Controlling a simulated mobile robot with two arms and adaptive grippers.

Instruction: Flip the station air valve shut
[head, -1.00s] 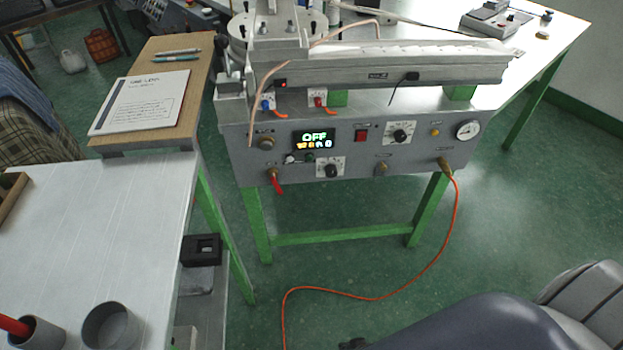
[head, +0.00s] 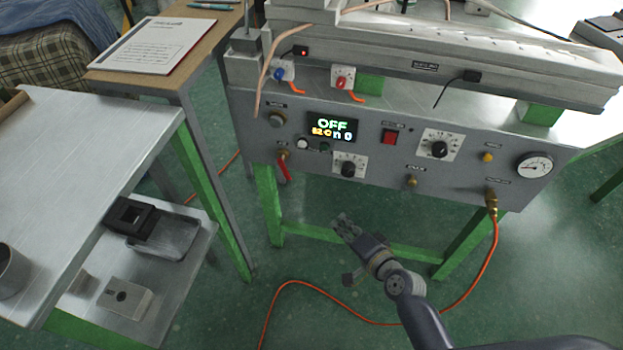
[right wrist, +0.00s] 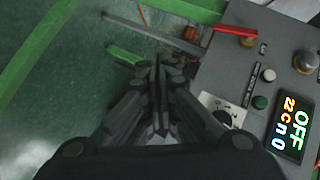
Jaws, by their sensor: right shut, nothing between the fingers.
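The likely air valve is the red lever (head: 285,170) on a brass fitting at the lower left of the grey control panel (head: 380,175). The lever hangs down and tilts slightly right in the head view. It also shows as a red lever (right wrist: 229,28) at the upper right of the right wrist view. My right gripper (head: 342,222) is shut and empty, below the panel, lower and to the right of the lever. In the right wrist view its closed fingers (right wrist: 157,75) are apart from the lever. My left gripper is out of view.
The panel carries a display (head: 332,128) reading OFF, a red switch (head: 390,137), black knobs (head: 439,149) and a gauge (head: 534,166). An orange hose (head: 492,245) runs from a brass fitting to the floor. A metal table (head: 90,150) and lower shelf stand left. Green legs flank the space below the panel.

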